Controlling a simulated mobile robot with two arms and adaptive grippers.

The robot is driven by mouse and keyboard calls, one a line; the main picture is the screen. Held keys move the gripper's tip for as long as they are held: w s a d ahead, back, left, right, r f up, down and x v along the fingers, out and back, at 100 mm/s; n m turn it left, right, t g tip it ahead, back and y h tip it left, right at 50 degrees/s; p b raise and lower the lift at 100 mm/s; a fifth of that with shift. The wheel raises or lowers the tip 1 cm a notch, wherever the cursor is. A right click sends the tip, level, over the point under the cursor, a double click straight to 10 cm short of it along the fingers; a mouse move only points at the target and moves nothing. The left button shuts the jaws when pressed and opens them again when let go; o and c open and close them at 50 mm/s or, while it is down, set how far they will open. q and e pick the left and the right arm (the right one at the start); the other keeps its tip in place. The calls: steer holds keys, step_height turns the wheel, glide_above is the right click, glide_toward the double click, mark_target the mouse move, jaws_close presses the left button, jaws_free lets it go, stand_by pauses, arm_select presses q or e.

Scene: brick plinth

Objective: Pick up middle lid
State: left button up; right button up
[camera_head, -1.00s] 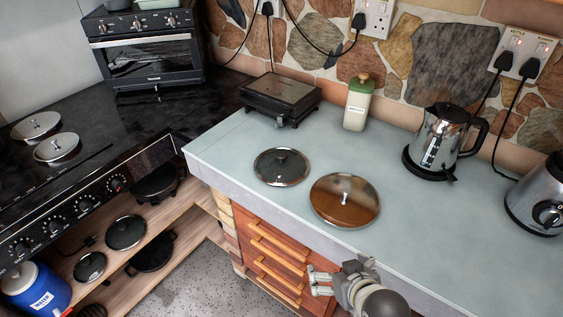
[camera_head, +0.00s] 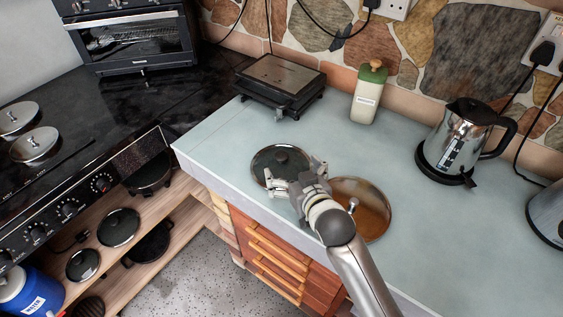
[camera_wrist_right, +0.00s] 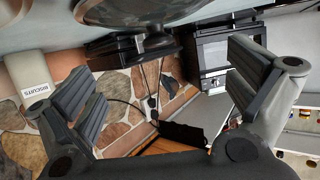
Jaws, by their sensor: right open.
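A round glass lid with a dark knob and metal rim (camera_head: 275,153) lies flat on the pale counter (camera_head: 400,125). A larger brown lid with a silver knob (camera_head: 377,212) lies to its right, partly hidden by my right arm. My right gripper (camera_head: 290,179) is open and empty at the near side of the dark-knobbed lid, its fingers overlapping the rim in the head view; contact cannot be told. In the right wrist view the open fingers (camera_wrist_right: 170,92) stand wide apart, with a dark round form above them. My left gripper is not in view.
A black grill (camera_head: 280,84), a biscuit jar (camera_head: 368,95) and a kettle (camera_head: 464,140) stand along the counter's back. Two steel lids (camera_head: 35,146) are on the stove at left. More dark lids (camera_head: 119,227) lie on the shelf below. The counter's middle is clear.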

mark_target(284, 159)
steer(key=shift+x, duration=1.05)
steer(key=shift+p+x, duration=0.45)
steer(key=shift+x, duration=0.5)
steer(key=x, duration=0.3)
steer(key=shift+d+f+p, duration=0.15)
steer(key=shift+p, duration=0.15)
steer(key=shift+w+f, duration=0.15)
steer(key=shift+w, duration=0.15)
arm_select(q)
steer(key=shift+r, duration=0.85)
